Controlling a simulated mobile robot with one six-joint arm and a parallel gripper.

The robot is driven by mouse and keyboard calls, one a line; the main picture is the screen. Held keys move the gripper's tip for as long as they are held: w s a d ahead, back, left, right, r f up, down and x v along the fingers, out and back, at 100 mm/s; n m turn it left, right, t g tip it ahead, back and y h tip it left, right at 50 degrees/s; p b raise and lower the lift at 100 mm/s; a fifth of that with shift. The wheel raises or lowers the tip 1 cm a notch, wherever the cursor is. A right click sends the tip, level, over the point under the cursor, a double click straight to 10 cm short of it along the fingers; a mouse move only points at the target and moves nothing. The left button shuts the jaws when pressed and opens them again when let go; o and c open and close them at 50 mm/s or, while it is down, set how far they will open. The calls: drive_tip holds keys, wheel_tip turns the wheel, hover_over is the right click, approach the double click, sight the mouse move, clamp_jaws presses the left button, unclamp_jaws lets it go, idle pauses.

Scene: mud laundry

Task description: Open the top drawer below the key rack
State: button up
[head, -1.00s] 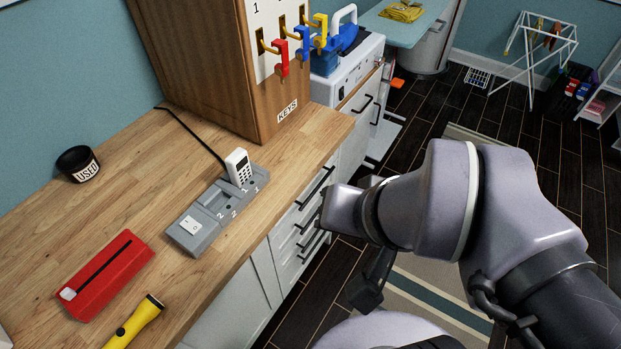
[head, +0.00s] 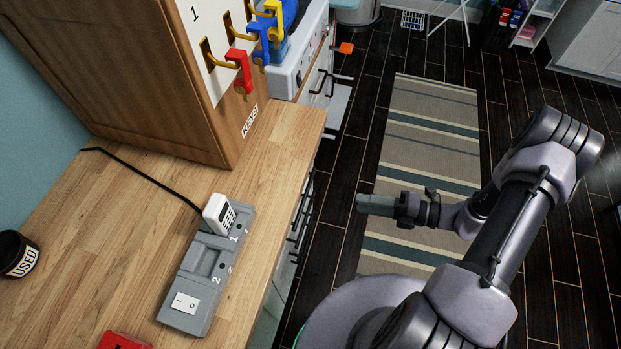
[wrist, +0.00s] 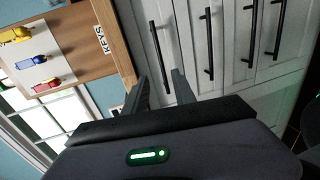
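The wooden key rack (head: 150,75), with red, blue and yellow keys, stands on the counter; it shows sideways at the left of the wrist view (wrist: 60,50). The white drawers below show in the wrist view with black bar handles. The top drawer's handle (wrist: 159,50) is nearest the counter edge. In the head view the drawer fronts are steeply foreshortened, with dark handles (head: 300,215) under the counter edge. My gripper (wrist: 160,78) is open and empty, fingers apart. The top handle appears just beyond and between the fingertips, apart from them. The head view shows the gripper (head: 362,203) right of the drawers.
The wooden counter (head: 110,230) holds a grey charging dock (head: 205,265) with a white device, a dark "USED" cup (head: 17,254) and a red object (head: 122,341). A striped rug (head: 425,120) lies on the dark floor. The floor between gripper and drawers is clear.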

sight(306, 194)
drive_tip(key=b+x, duration=0.4)
drive_tip(key=x, duration=1.3)
drive_tip(key=shift+s, duration=0.15)
drive_tip(key=shift+c, duration=0.4)
clamp_jaws()
